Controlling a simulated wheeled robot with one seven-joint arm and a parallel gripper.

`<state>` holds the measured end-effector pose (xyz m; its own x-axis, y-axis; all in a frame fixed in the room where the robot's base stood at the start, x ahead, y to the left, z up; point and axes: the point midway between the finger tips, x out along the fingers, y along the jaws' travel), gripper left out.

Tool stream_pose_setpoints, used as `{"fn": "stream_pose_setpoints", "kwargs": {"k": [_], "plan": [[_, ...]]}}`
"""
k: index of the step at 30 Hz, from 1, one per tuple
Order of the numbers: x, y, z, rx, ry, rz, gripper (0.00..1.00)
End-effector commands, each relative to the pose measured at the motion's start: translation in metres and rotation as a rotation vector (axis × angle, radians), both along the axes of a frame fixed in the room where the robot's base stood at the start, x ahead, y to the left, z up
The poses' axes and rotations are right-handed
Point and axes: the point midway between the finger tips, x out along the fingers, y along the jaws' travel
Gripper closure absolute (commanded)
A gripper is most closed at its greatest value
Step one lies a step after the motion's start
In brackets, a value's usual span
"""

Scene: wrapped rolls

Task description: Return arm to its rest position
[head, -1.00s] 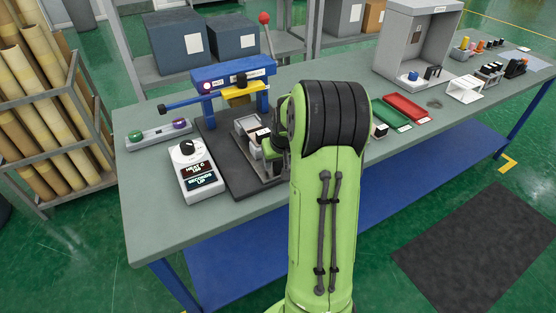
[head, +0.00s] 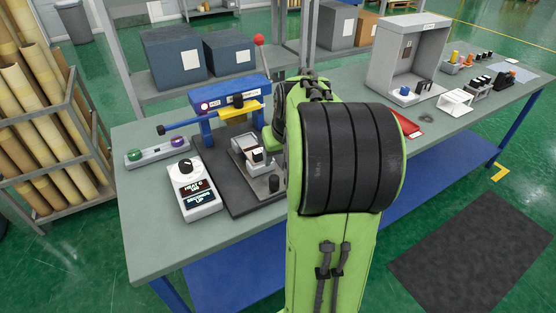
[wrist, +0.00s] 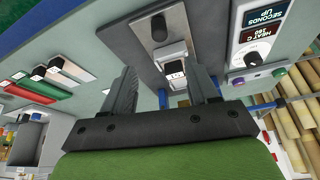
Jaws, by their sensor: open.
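My green arm with its black ribbed joint stands in the middle of the head view and hides part of the bench. My gripper (wrist: 164,85) shows in the wrist view, its two grey fingers apart with nothing held between them. In the head view the same block (head: 257,155) sits in the holder on the dark base plate (head: 225,190). The gripper itself is hidden behind my arm in the head view.
The grey bench (head: 150,235) carries the blue press (head: 222,105) with a red-knobbed lever (head: 259,40), a control box (head: 194,189) and a button bar (head: 160,152). A red tray (head: 408,127) and grey booth (head: 406,55) stand right. A roll rack (head: 50,130) is left.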

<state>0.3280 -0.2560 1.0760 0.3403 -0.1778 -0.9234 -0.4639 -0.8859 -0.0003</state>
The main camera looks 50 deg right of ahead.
Motion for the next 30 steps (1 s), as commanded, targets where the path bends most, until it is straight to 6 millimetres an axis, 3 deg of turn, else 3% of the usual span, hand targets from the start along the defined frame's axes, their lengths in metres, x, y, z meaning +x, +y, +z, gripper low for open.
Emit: {"fn": "stream_pose_setpoints", "kwargs": {"k": [19,22,24,27,30], "plan": [[-0.001,0.006,0.006,-0.003,-0.001,0.009,0.41],[-0.002,0.047,0.024,-0.020,-0.005,0.068,0.41],[-0.013,0.099,0.043,-0.037,-0.016,0.143,0.41],[-0.048,0.172,0.060,-0.050,-0.037,0.261,0.41],[-0.092,0.221,0.062,-0.046,-0.064,0.363,0.41]]}}
